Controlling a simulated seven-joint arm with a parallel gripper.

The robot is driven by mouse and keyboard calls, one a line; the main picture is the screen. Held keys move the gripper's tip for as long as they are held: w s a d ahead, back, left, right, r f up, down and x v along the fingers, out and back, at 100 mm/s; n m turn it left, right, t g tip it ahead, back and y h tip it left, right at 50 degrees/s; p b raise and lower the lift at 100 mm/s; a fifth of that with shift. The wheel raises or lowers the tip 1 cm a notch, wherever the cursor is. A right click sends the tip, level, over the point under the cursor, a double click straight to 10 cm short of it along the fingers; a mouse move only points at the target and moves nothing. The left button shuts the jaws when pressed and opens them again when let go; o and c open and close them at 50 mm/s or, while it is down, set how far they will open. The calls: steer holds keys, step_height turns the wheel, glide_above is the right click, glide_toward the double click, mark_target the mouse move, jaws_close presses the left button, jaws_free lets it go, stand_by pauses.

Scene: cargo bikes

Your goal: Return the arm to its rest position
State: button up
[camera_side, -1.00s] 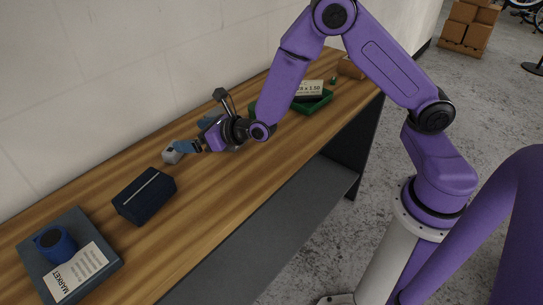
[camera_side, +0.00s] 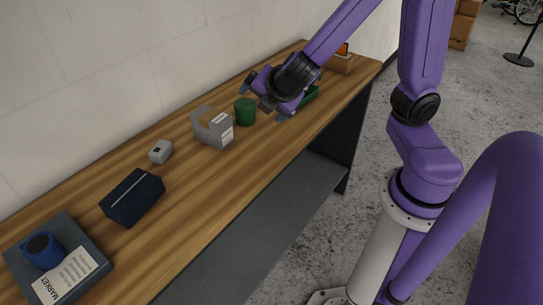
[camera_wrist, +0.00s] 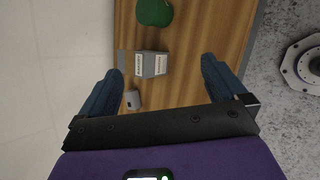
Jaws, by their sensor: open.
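My gripper (camera_side: 265,101) hangs over the far half of the wooden bench in the side view, in front of the green tray and apart from the objects below. In the wrist view my gripper (camera_wrist: 162,68) has its two blue fingers spread wide with nothing between them at finger height. My purple arm reaches in from the right and is bent.
The bench (camera_side: 209,196) holds a green cylinder (camera_side: 245,111), a labelled grey box (camera_side: 213,129), a small grey block (camera_side: 161,152), a dark blue box (camera_side: 133,197), a grey tray (camera_side: 97,266) bearing a blue cylinder (camera_side: 44,250), and a partly hidden green tray (camera_side: 309,96). A wall runs behind.

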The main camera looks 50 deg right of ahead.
steer(key=s+a+m+g+y, duration=0.1)
steer(key=s+m+g+y, duration=0.3)
steer(key=s, duration=1.6)
steer(key=f+m+g, duration=0.1)
steer(key=m+g, duration=0.2)
steer(key=shift+s+m+g, duration=0.3)
steer(key=shift+g, duration=0.1)
steer(key=shift+a, duration=0.1)
